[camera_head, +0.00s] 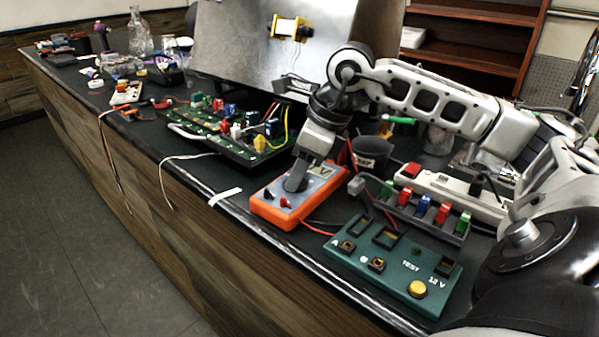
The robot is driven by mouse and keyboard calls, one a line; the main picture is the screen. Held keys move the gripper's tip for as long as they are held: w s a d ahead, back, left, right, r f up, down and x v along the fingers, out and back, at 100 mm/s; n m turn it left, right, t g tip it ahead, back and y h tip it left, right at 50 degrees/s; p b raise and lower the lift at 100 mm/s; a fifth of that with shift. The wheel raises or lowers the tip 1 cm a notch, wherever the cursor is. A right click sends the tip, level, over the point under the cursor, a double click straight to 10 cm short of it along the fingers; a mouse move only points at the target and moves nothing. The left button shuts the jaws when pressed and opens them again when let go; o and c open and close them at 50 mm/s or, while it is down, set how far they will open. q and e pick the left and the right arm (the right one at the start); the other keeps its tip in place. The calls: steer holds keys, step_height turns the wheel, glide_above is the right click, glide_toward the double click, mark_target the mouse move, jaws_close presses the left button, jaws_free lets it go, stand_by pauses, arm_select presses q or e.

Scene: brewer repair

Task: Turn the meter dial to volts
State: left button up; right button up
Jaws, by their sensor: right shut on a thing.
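The orange multimeter (273,212) lies flat on the dark bench top, near its front edge. Its small screen (320,171) faces up at the far end, and red and dark plugs sit at its near end. My right gripper (297,182) reaches down over the middle of the meter from the upper right. It is shut on the meter dial, which the fingers hide, so I cannot read where the dial points. My left gripper is not in this view.
A green test panel (390,262) with a yellow button stands right of the meter. A rack of coloured fuses (425,212) and a white power strip (455,190) lie behind it. A green circuit board (225,130) is to the left. Red leads lie around the meter.

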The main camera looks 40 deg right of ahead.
steer(key=shift+m+h, duration=0.3)
steer(key=shift+m, duration=0.5)
steer(key=o, duration=1)
steer(key=shift+r, duration=0.1)
steer(key=v, duration=0.5)
steer(key=p+v, duration=0.1)
steer(key=v, duration=0.4)
steer(key=p+v, duration=0.1)
steer(key=v, duration=0.4)
steer(key=shift+s+a+r, duration=0.1)
steer(key=shift+s+r, duration=0.2)
steer(key=shift+s, duration=0.1)
